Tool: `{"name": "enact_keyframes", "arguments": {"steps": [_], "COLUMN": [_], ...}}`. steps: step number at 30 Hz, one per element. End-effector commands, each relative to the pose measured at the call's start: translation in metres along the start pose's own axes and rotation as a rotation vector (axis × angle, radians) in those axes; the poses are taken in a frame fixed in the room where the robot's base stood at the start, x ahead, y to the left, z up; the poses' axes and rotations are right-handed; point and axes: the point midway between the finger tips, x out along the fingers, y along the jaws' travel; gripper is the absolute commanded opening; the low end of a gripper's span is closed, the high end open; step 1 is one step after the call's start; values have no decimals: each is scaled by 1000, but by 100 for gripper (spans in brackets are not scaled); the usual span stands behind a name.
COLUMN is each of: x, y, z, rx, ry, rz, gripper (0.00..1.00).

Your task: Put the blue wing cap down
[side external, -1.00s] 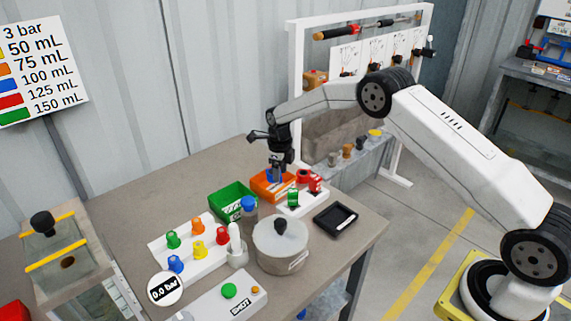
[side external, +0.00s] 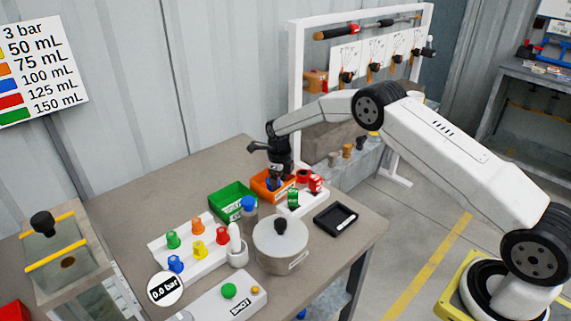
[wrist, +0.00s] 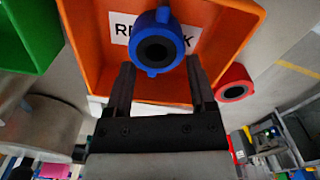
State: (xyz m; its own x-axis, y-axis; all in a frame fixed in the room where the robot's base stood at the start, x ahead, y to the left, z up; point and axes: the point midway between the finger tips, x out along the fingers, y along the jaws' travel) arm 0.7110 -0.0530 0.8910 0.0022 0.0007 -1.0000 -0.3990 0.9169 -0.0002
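The blue wing cap (wrist: 157,42) is at the tips of my gripper's two black fingers in the wrist view, with its dark round centre showing. My gripper (wrist: 161,66) appears closed on its sides. In the side view my gripper (side external: 276,180) points down into the orange bin (side external: 262,193), with the blue cap (side external: 271,185) low between the fingers. The orange bin (wrist: 88,62) has a white label partly hidden by the cap. Whether the cap touches the bin floor is not clear.
A green bin (side external: 232,203) stands left of the orange one. A white rack (side external: 302,200) with red and green caps is close on the right. A lidded pot (side external: 281,248), a black tray (side external: 336,219) and a rack of coloured caps (side external: 190,258) stand in front.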

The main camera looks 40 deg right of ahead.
Motion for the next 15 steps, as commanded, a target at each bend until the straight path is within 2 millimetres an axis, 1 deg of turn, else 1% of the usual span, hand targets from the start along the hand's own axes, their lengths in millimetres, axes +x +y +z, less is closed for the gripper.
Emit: {"name": "enact_keyframes", "arguments": {"steps": [10, 15], "x": [-2, -11], "y": [0, 0], "z": [0, 0], "rx": [0, 0], "ry": [0, 0], "rz": [0, 0], "gripper": [70, 70]}}
